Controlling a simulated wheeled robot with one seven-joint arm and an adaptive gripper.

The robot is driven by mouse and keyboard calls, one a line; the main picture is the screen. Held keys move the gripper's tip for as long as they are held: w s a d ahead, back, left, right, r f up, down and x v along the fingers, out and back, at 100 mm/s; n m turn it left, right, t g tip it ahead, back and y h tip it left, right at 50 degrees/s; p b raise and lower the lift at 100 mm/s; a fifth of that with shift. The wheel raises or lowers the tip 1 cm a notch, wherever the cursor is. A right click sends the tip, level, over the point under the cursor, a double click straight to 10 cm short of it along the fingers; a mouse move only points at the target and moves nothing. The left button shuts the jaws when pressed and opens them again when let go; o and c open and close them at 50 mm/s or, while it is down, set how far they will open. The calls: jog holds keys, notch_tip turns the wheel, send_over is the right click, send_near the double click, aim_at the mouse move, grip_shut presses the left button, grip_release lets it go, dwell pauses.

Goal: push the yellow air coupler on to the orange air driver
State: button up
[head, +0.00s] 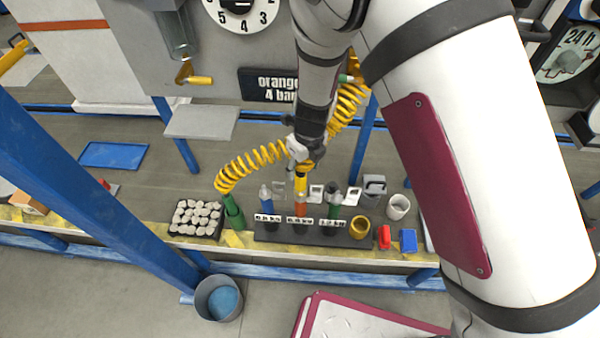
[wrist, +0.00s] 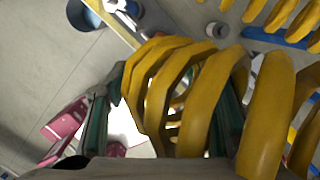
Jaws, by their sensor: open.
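The orange air driver (head: 300,208) stands upright in the middle of the dark rack (head: 345,240) on the bench. The yellow air coupler (head: 300,184) is upright directly above it, in line with it; whether it is seated or only close to the top cannot be told. My gripper (head: 302,160) is just above the coupler, pointing down, with its fingers apart. In the wrist view my gripper (wrist: 172,95) has a finger on each side of the yellow coiled hose (wrist: 185,85), which hides the coupler and driver.
A blue driver (head: 266,203) stands left of the orange one and a green driver (head: 334,209) right.

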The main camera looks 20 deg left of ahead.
jog(key=shift+s+d+r, duration=0.15)
jog(key=shift+d+r, duration=0.05)
jog(key=shift+r, duration=1.15)
jog(key=shift+s+d+r, duration=0.1)
jog(key=shift+d+r, duration=0.05)
jog(key=shift+r, duration=1.15)
